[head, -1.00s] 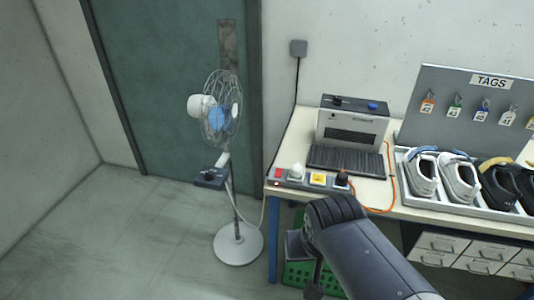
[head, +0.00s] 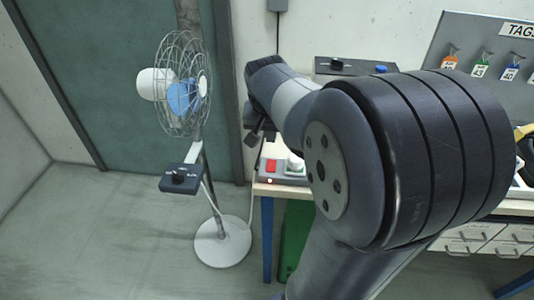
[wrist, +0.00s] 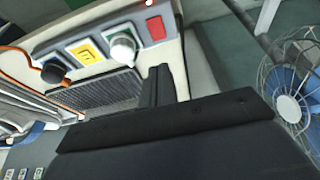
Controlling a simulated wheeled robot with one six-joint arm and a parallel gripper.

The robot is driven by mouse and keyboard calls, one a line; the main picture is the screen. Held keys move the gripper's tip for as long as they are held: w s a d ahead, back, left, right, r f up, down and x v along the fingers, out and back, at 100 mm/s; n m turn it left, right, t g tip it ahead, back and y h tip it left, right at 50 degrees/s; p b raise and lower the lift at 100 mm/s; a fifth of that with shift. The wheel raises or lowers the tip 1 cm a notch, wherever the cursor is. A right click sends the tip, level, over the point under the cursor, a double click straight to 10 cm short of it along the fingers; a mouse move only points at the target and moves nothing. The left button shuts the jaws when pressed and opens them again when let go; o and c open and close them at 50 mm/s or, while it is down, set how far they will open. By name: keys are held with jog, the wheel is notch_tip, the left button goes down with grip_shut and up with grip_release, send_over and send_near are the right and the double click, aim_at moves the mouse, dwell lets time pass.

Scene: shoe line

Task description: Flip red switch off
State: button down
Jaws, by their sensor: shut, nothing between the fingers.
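The red switch (head: 271,165) sits at the left end of a grey power strip (head: 284,180) on the table's front left corner. A small lit lamp (head: 270,181) shows just in front of it. In the wrist view the red switch (wrist: 155,28) is at the top, beside a white plug (wrist: 123,47). My gripper (head: 253,139) is shut and empty, pointing down just behind and left of the switch in the head view. In the wrist view its fingers (wrist: 158,86) show below the switch, apart from it in the picture. Its exact height is unclear.
A standing fan (head: 180,90) with a control box (head: 181,178) stands left of the table. A yellow socket (wrist: 84,52) and a dark plug (wrist: 53,71) with an orange cable are farther along the strip. My arm hides much of the table.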

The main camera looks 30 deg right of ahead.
aim_at(272, 161)
jog(key=x, duration=1.1)
jog(key=shift+s+a+f, duration=0.2)
jog(key=shift+f, duration=0.15)
